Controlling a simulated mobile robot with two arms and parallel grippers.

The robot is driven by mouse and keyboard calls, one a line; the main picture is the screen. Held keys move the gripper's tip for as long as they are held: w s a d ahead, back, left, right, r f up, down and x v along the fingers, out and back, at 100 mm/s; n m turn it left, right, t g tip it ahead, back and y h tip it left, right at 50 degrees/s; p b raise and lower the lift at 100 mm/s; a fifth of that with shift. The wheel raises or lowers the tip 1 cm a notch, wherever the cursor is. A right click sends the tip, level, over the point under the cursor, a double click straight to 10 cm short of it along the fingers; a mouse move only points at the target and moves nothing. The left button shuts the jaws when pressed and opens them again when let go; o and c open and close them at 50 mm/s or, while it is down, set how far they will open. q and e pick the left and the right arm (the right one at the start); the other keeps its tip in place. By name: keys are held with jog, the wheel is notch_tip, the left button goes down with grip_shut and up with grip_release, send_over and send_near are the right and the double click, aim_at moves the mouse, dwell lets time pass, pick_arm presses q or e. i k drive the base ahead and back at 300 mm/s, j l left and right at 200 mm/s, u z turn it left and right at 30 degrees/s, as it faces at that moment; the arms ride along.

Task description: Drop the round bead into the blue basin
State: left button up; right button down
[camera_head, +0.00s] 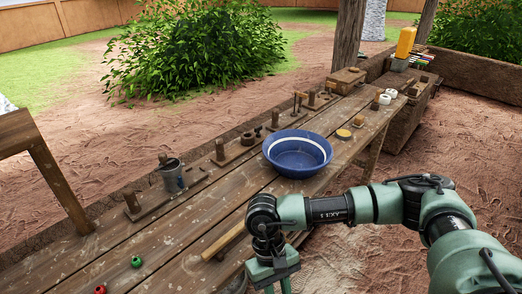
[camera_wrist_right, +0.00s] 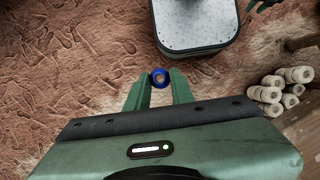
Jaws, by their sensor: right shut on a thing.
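The blue basin (camera_head: 284,166) stands upright on the wooden bench, with a white band inside its rim. Its visible inside looks empty. My right gripper (camera_head: 277,288) is at the bottom of the head view, nearer to me than the basin and apart from it. In the right wrist view my right gripper (camera_wrist_right: 158,88) is shut on a round blue bead (camera_wrist_right: 159,78) with a lighter centre, held at the fingertips. The bead does not show in the head view, where the fingertips run toward the bottom edge. My left gripper is not in the head view.
A green bead (camera_head: 136,261) and a red bead (camera_head: 100,289) lie on the bench (camera_head: 190,225). A wooden handle (camera_head: 222,243) lies near its front edge. A metal can (camera_head: 170,176) and wooden peg blocks line the back. White spools (camera_wrist_right: 285,88) are stacked at right in the wrist view.

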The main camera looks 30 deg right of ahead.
aim_at(295, 164)
jog(key=l+u, duration=0.25)
jog(key=l, duration=0.7)
jog(key=l+u, duration=0.25)
jog(key=l, duration=0.7)
jog(key=l+u, duration=0.25)
jog(key=l, duration=0.65)
